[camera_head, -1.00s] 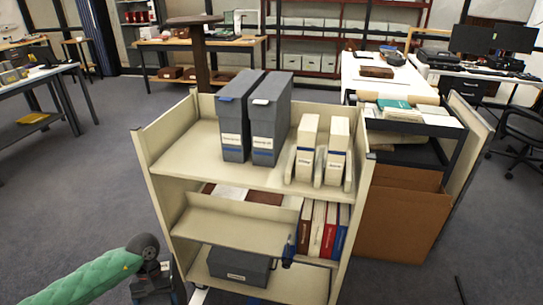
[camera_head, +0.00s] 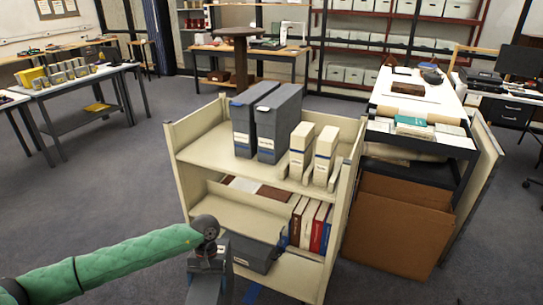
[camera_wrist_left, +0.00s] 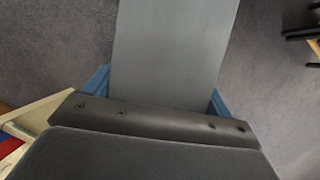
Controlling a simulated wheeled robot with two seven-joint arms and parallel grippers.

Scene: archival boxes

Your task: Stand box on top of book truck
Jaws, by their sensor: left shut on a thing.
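The book truck (camera_head: 200,155) is a cream cart with shelves, right of centre in the head view. Two dark grey upright boxes, left (camera_head: 243,133) and right (camera_head: 277,135), stand side by side on its top shelf. My left gripper (camera_head: 208,268) is low in front of the truck's left side. In the left wrist view its blue fingers (camera_wrist_left: 160,98) are shut on a grey box (camera_wrist_left: 175,45), which is held over the floor. Most of this box is hidden in the head view. My right gripper is not in view.
Two cream file holders (camera_head: 311,152) stand right of the boxes on the top shelf. Books (camera_head: 309,222) and a grey box lying flat (camera_head: 257,254) are on lower shelves. A brown cardboard panel (camera_head: 400,225) and a table stand close on the right.

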